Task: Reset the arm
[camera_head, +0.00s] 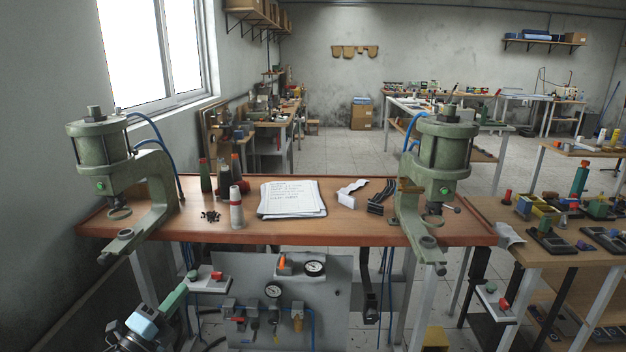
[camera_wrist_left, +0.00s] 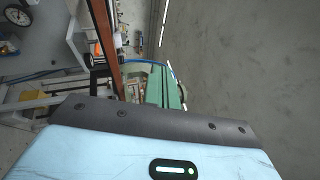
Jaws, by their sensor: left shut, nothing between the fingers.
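My left gripper (camera_head: 180,290) is low at the bottom left in the head view, in front of the workbench and below its top. Its green fingers are shut with nothing between them. They also show in the left wrist view (camera_wrist_left: 160,82), beyond the light blue wrist housing. The left pneumatic press (camera_head: 104,150) stands on the bench's left end, above my gripper. The right pneumatic press (camera_head: 440,155) stands at the right end. My right gripper is not in view.
The wooden workbench (camera_head: 285,232) carries papers (camera_head: 291,198), bottles (camera_head: 236,208) and small dark parts (camera_head: 210,216). A small control box with a red button (camera_head: 217,275) is close to my left gripper. A grey gauge panel (camera_head: 325,300) hangs under the bench. A wall is at left.

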